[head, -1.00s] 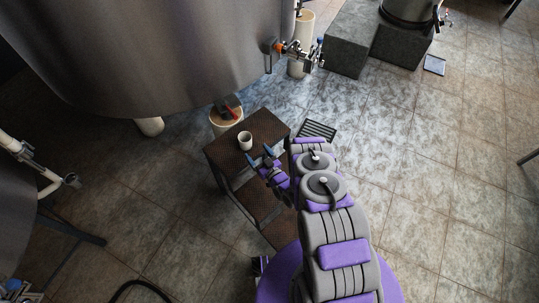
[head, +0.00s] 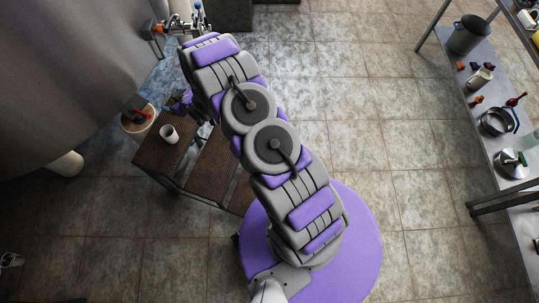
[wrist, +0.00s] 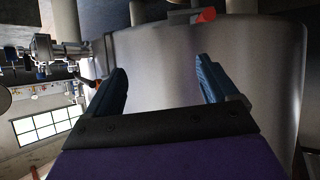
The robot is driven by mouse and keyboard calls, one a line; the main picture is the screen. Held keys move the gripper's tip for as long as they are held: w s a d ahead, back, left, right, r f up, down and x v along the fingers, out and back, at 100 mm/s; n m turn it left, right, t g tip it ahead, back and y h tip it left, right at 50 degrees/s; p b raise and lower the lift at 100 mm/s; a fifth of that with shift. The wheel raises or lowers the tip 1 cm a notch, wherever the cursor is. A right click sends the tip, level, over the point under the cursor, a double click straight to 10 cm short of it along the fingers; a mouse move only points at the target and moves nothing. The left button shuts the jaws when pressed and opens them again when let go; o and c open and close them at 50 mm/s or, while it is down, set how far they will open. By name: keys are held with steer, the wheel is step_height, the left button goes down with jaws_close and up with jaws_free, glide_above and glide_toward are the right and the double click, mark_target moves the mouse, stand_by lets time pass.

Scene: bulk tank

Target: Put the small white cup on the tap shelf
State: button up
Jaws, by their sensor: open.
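The small white cup (head: 168,134) stands upright on the brown top of a low stepped stand (head: 150,155), near its far edge. My gripper is open in the wrist view (wrist: 163,78); its two blue fingers are apart with nothing between them, and it faces the steel tank. In the head view my arm hides much of the gripper, whose purple part shows just beyond the cup and apart from it. The tap (head: 172,27) sticks out of the tank at the top; it also shows at left in the wrist view (wrist: 45,48). I cannot make out the tap shelf.
The big steel tank (head: 75,75) fills the upper left. A workbench (head: 470,100) with pots, mugs and tools runs along the right. The tiled floor (head: 350,100) between is open.

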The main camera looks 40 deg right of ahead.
steer(key=s+d+r+m+g+h, duration=0.1)
steer(key=s+d+r, duration=0.1)
steer(key=r, duration=0.4)
steer(key=s+d+r+g+h, duration=0.2)
steer(key=r, duration=0.4)
steer(key=s+d+r+m+g, duration=0.1)
steer(key=s+r+g, duration=0.1)
steer(key=s+r, duration=0.4)
steer(key=s+d+r+m+g+h, duration=0.1)
steer(key=s+r, duration=0.5)
steer(key=s, duration=0.8)
steer(key=s+d+r+m+g, duration=0.1)
steer(key=s+d+r+g, duration=0.1)
steer(key=s+r, duration=0.4)
steer(key=s+g, duration=0.1)
steer(key=s, duration=0.3)
steer(key=shift+d+r+g+h, duration=0.3)
steer(key=shift+d+h, duration=0.1)
steer(key=s+r+g, duration=0.1)
steer(key=s, duration=0.5)
steer(key=s+r+g, duration=0.1)
steer(key=s, duration=0.5)
steer(key=s+a+r+m+g, duration=0.1)
steer(key=s+r, duration=0.1)
steer(key=s, duration=0.5)
steer(key=shift+s+r, duration=0.1)
